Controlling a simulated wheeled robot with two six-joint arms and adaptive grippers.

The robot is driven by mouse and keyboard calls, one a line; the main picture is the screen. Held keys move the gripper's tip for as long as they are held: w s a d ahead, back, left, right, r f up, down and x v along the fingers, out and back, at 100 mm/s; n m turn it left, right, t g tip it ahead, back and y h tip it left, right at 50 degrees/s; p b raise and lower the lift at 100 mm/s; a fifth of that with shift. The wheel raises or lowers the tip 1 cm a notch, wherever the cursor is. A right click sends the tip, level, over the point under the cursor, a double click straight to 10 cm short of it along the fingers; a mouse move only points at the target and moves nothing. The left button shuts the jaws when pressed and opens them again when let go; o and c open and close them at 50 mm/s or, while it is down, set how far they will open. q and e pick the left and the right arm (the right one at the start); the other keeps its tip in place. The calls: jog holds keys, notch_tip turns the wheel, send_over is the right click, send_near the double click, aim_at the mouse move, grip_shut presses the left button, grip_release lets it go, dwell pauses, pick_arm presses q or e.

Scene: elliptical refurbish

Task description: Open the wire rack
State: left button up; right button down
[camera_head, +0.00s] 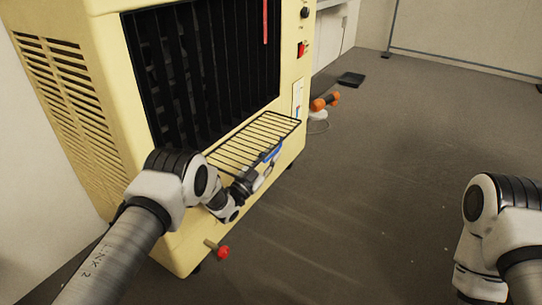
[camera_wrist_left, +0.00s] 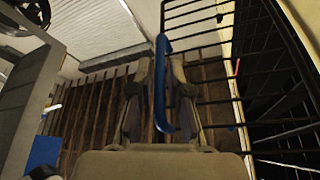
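The wire rack (camera_head: 256,141) is a black grid on the front of the yellow machine. It sticks out below the dark slatted opening, roughly level. A blue handle (camera_head: 271,153) sits at its outer edge. My left gripper (camera_head: 262,170) is at this handle, in front of the rack. In the left wrist view the blue handle (camera_wrist_left: 161,85) runs between the two close-set fingers (camera_wrist_left: 160,100), which appear shut on it. Bars of the rack (camera_wrist_left: 205,55) show behind and to the right. My right gripper is out of view; only part of my right arm shows.
The yellow machine (camera_head: 90,30) stands at the left. A red knob (camera_head: 222,252) sticks out low on its front. An orange tool (camera_head: 325,101) and a black flat object (camera_head: 351,79) are beyond its right side. The grey floor to the right is mostly clear.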

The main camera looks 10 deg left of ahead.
pick_arm(q)
jog(key=v, duration=1.2)
jog(key=shift+f, duration=0.1)
